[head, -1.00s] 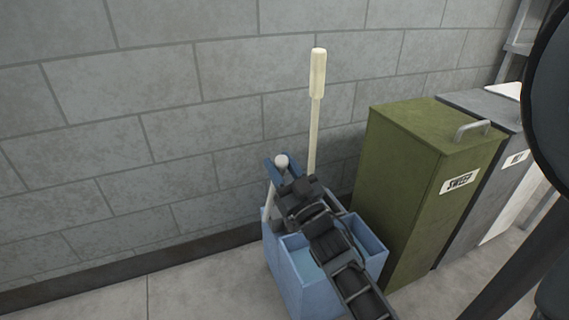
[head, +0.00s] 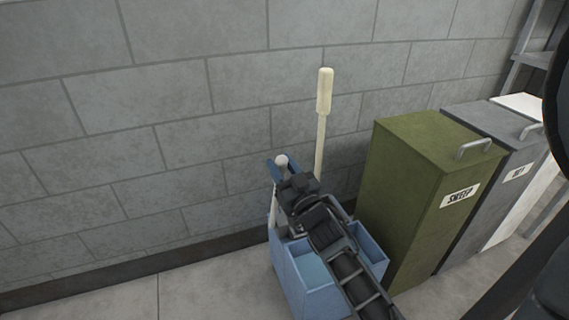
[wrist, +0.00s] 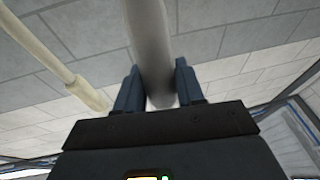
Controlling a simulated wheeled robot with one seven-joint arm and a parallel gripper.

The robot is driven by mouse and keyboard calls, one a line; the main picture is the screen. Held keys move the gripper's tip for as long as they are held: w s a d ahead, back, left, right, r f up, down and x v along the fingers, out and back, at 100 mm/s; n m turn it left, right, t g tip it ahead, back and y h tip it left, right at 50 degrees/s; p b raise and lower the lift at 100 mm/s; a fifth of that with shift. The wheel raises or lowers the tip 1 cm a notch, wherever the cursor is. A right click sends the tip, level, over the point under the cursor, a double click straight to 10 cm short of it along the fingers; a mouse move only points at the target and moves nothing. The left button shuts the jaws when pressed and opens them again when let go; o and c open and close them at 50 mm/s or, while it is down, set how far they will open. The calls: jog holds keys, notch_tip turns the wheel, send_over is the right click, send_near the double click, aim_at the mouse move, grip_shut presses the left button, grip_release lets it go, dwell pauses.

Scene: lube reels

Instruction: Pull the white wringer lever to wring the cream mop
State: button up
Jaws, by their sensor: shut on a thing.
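The white wringer lever (head: 281,160) stands at the back left of the blue mop bucket (head: 308,286), its round knob showing above my gripper. My gripper (head: 281,172) is shut on the lever just below the knob. In the wrist view the pale lever shaft (wrist: 150,45) runs between the two blue fingers of my gripper (wrist: 157,82). The cream mop handle (head: 323,120) stands nearly upright just right of my gripper, and also shows at the left of the wrist view (wrist: 55,55). My arm hides the mop head and much of the wringer.
An olive bin (head: 425,190) labelled SWEEP stands close to the bucket's right, with a grey bin (head: 490,175) beyond it. A grey block wall (head: 170,120) rises behind. The floor (head: 205,280) left of the bucket is clear.

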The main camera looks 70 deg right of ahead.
jog(key=shift+w+d+r+g+y+p, duration=0.2)
jog(key=shift+w+d+p, duration=0.3)
jog(key=shift+p, duration=0.4)
jog(key=shift+w+d+r+g+y+p, duration=0.1)
jog(key=shift+w+d+r+g+p, duration=0.25)
jog(key=shift+p, duration=0.5)
jog(key=shift+w+d+f+p, duration=0.25)
jog(key=shift+d+p, duration=0.15)
jog(key=shift+m+g+y, duration=0.3)
jog(key=shift+g+y, duration=0.1)
jog(key=shift+g, duration=0.15)
jog(key=p+x, duration=0.1)
jog(key=p, duration=0.1)
jog(key=p+x, duration=0.2)
jog(key=p, duration=0.1)
jog(key=p+x, duration=0.1)
jog(key=p, duration=0.2)
jog(key=shift+d+r, duration=0.3)
jog(key=shift+d, duration=0.2)
jog(key=o, duration=1.2)
